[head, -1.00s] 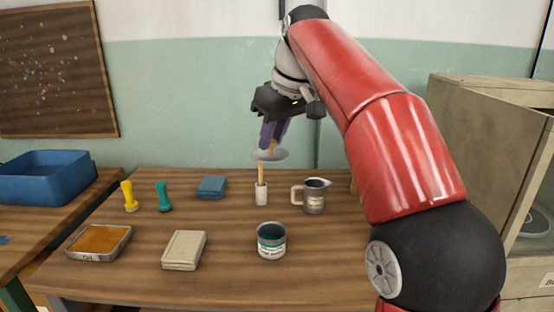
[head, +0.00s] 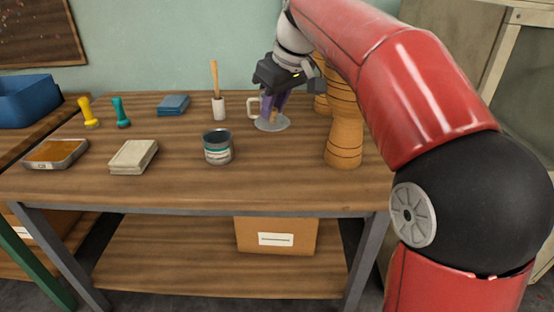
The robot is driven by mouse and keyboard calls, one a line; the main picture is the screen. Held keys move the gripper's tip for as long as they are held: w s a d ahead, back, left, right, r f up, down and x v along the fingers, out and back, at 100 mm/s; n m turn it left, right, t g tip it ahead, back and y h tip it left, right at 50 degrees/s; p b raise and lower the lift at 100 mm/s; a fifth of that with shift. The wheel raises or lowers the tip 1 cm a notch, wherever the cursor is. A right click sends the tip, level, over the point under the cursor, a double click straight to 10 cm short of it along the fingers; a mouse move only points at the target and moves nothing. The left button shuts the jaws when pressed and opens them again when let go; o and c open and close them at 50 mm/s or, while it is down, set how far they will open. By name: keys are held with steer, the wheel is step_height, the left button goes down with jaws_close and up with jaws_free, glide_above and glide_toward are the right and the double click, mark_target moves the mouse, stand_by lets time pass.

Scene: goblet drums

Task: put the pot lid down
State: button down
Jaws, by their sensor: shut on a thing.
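The pot lid (head: 271,124) is a flat grey disc seen low over the back right part of the table. My gripper (head: 273,110) points down from above with purple fingers, shut on the lid at its top. I cannot tell whether the lid touches the table top or hovers just above it. The lid's grip is hidden between the fingers. The table (head: 190,185) is brown wood with a lower shelf.
A jug (head: 252,107) is mostly hidden behind my gripper. Two wooden goblet drums (head: 344,130) stand close on the right. The table between is clear.

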step_height(320, 180, down, 11)
steer(key=shift+r+b, duration=0.1)
steer(key=shift+b, duration=1)
steer(key=shift+f, duration=0.25)
steer(key=c, duration=1.2)
jaws_free()
steer(key=shift+c, duration=0.2)
steer(key=shift+r, duration=0.1)
